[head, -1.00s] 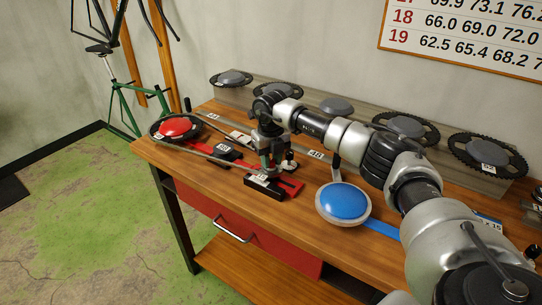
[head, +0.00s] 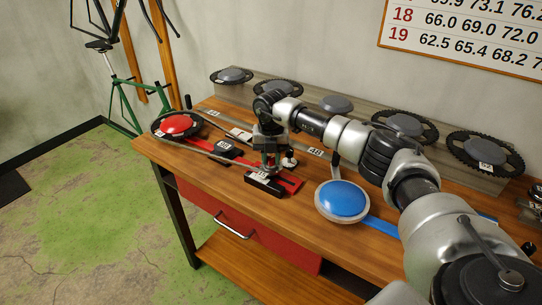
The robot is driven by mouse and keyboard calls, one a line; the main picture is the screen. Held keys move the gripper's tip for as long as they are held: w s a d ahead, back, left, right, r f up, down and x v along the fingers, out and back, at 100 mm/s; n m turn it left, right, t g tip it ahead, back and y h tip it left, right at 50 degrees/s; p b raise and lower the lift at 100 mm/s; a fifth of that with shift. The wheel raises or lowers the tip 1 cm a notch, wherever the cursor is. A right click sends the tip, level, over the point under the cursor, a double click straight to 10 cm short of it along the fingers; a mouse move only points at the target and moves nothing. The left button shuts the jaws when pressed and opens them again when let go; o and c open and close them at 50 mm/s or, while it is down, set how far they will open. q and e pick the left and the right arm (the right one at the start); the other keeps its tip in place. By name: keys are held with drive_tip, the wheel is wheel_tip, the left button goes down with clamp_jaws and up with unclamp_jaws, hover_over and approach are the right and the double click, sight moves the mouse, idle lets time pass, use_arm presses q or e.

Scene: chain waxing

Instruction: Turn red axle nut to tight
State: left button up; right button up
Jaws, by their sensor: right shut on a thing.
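The red fixture (head: 285,184) lies along the left part of the wooden bench. A round red disc (head: 178,124) sits in a dark ring at its far left end. A black block with a white label (head: 264,184) stands at the fixture's near right end. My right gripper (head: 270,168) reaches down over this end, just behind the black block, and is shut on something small. The gripper itself hides what it holds, so I cannot make out the red axle nut. My left gripper is not in view.
A blue disc (head: 342,199) with a blue strip lies to the right on the bench. Several chainrings (head: 484,151) stand on a grey ledge at the back. A small knob (head: 289,160) stands right beside my gripper. The bench's front edge is clear.

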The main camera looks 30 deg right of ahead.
sight(271, 158)
drive_tip(key=shift+r, duration=0.1)
drive_tip(key=o, duration=0.9)
drive_tip(key=shift+o, duration=0.2)
wheel_tip(271, 158, up, 11)
drive_tip(key=b, duration=0.2)
drive_tip(key=shift+f, duration=0.2)
